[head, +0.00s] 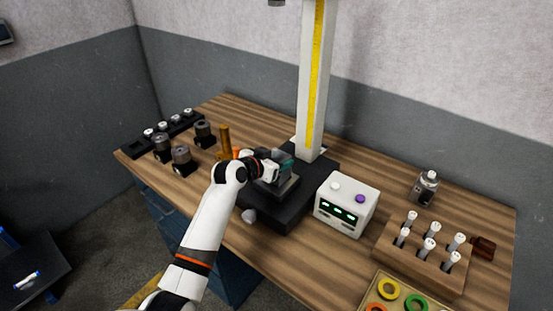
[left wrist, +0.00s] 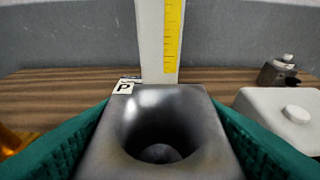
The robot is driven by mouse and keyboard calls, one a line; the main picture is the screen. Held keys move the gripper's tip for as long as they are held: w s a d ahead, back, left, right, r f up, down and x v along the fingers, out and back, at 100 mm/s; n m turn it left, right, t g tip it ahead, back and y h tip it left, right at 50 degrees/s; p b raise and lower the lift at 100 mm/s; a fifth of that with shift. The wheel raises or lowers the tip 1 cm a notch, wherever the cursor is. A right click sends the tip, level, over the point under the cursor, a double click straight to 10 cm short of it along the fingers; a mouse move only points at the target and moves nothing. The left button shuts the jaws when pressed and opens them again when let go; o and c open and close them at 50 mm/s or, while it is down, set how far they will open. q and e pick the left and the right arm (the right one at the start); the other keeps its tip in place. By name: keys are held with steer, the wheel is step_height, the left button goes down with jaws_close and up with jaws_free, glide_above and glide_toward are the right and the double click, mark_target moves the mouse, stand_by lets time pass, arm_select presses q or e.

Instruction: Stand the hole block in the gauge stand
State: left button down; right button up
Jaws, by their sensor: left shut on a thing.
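The grey metal hole block (left wrist: 92,160) fills the lower middle of the left wrist view. Its round, dark hole faces the camera and a small "P" label sits at its upper left corner. The teal fingers of my left gripper (head: 282,163) are shut on its two sides. In the head view this gripper is low over the black base of the gauge stand (head: 290,218), in front of its white column with a yellow scale (left wrist: 158,45). The gripper largely hides the block there, and I cannot tell whether the block touches the stand. My right gripper is out of view.
A white box with green displays (head: 345,205) stands close to the right of the base. A wooden rack (head: 425,262) of white-topped pins and a tray of coloured rings (head: 368,290) are at the right. An orange-brown post (head: 224,140) and dark holders (head: 181,160) are at the left.

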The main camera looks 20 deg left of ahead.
arm_select(q)
steer(key=shift+f+b, duration=1.1)
steer(key=shift+f, duration=0.05)
stand_by(0.8)
steer(key=shift+w, duration=0.1)
steer(key=shift+c, duration=2.3)
jaws_free()
steer(key=shift+o, duration=0.5)
steer(key=shift+s, duration=0.25)
steer(key=shift+f, duration=0.45)
steer(key=b+v, duration=0.2)
steer(key=v, duration=1)
steer(key=shift+r+b, duration=0.25)
steer(key=shift+b, duration=0.05)
